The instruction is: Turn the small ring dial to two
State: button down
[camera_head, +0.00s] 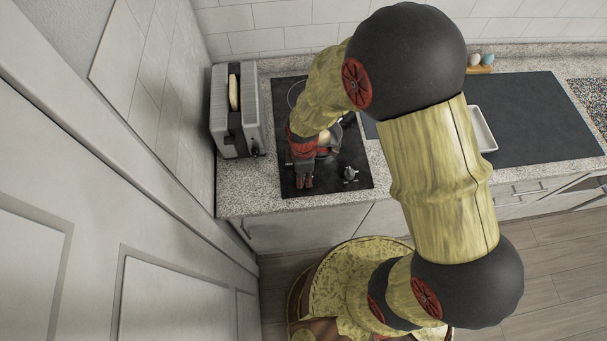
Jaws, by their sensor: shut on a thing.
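My gripper (304,178) points down at the front left of the black cooktop (326,185). Its dark fingers are shut on the small ring dial, which they hide from this view. I cannot read the dial's setting or its marks. A second dark knob (350,173) stands on the cooktop to the right of my gripper, apart from it. My wrist and arm cover much of the cooktop's middle.
A grey toaster (222,115) with bread in it stands close on the left. A pot (334,140) sits behind my gripper, partly hidden by my wrist. A white tray (482,128) and a dark counter panel (535,120) lie to the right.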

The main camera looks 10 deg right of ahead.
jog(key=m, duration=0.4)
jog(key=shift+m, duration=0.3)
jog(key=m, duration=0.4)
jog(key=shift+m, duration=0.3)
jog(key=m, duration=0.4)
jog(key=shift+m+p, duration=0.3)
jog(key=shift+p, duration=0.05)
jog(key=shift+m, duration=2.2)
jog(key=c, duration=1.5)
grip_release()
